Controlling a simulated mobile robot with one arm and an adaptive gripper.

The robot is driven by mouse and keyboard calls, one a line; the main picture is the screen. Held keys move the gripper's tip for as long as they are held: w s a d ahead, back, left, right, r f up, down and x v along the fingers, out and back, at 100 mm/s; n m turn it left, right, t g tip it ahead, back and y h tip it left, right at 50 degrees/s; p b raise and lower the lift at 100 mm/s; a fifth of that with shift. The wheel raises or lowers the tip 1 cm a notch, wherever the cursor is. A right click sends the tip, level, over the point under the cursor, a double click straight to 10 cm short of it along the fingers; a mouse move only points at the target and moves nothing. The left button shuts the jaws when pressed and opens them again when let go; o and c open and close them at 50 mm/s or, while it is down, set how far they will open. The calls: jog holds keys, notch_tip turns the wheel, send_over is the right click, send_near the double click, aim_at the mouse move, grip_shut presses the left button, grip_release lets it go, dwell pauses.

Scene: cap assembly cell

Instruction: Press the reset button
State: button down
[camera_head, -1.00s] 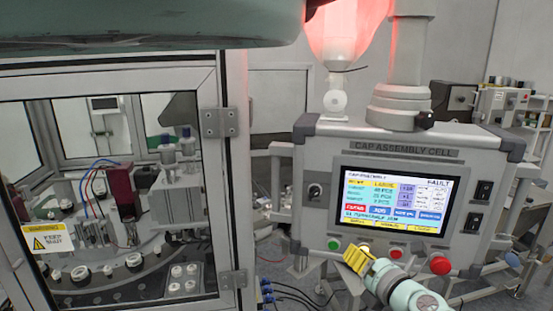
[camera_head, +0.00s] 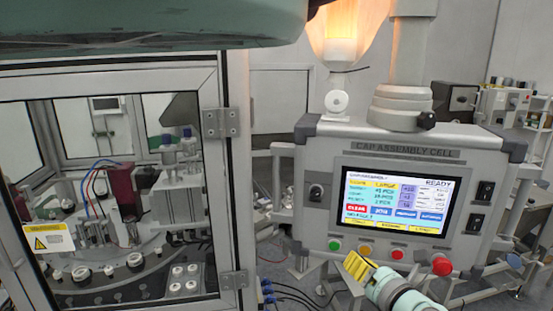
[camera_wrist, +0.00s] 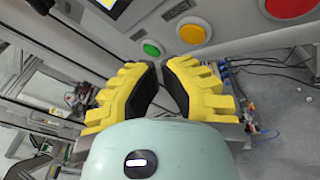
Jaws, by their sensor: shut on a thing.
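The control panel (camera_head: 318,225) of the cap assembly cell carries a green button (camera_head: 335,245), a yellow-orange button (camera_head: 366,250), a flat red button (camera_head: 397,254) and a larger red mushroom button (camera_head: 441,264). The screen (camera_head: 397,200) reads READY. My gripper (camera_head: 350,262) is in front of and just below the yellow-orange button, apart from it. In the wrist view its yellow fingers come close together at the tips, and I see no object between them. The green button (camera_wrist: 151,48) and yellow-orange button (camera_wrist: 193,33) show beyond the tips.
The signal lamp (camera_head: 340,45) above the panel glows amber. A glazed machine enclosure (camera_head: 232,180) stands at left. Two black switches (camera_head: 484,191) sit at the panel's right side. Cables (camera_head: 290,293) lie on the floor below.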

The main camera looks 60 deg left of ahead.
jog(key=s+d, duration=0.3)
jog(key=shift+s+d, duration=0.1)
jog(key=shift+s, duration=0.25)
dwell(0.5)
